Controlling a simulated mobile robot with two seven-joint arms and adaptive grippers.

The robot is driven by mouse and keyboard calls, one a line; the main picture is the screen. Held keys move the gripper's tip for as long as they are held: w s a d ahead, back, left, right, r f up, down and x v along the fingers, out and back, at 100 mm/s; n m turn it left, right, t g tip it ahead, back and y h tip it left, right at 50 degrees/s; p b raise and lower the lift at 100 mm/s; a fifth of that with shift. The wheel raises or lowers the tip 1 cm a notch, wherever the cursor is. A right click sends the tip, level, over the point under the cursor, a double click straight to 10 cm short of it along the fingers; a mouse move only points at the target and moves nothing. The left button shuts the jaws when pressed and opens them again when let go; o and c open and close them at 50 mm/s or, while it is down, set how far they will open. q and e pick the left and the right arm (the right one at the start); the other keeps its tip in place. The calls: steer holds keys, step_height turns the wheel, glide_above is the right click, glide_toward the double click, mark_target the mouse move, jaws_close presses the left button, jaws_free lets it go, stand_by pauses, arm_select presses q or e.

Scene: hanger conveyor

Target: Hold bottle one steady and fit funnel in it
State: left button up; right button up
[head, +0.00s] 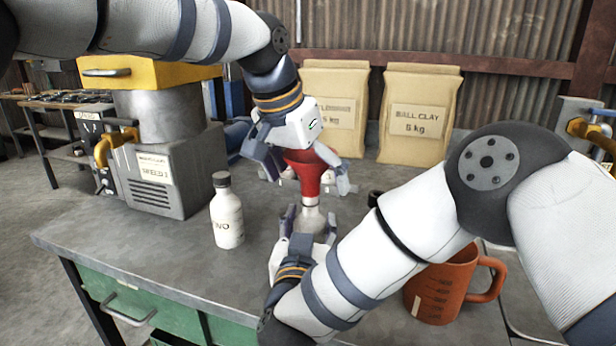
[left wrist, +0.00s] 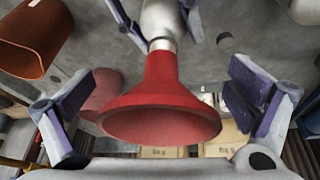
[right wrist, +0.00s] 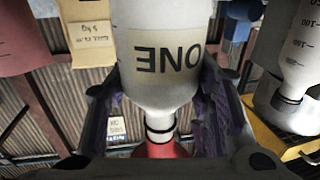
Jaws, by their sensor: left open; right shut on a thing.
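Bottle one (head: 311,216) is white and stands upright on the grey bench in the head view. Its label ONE shows in the right wrist view (right wrist: 160,55). My right gripper (head: 308,224) is shut around its body from the near side. The red funnel (head: 306,172) sits upright on the bottle's neck, wide mouth up; its narrow end meets the neck in the left wrist view (left wrist: 160,90). The spout inside is hidden. My left gripper (head: 303,168) is open, its fingers on either side of the funnel and apart from it.
A capped white bottle (head: 227,212) stands to the left. An orange measuring jug (head: 442,287) stands at the near right. A grey machine (head: 170,170) is at the back left. Two clay bags (head: 418,115) stand behind. The bench's front left is clear.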

arm_select(q)
steer(key=v, duration=1.2)
arm_select(e)
steer(key=o, duration=1.2)
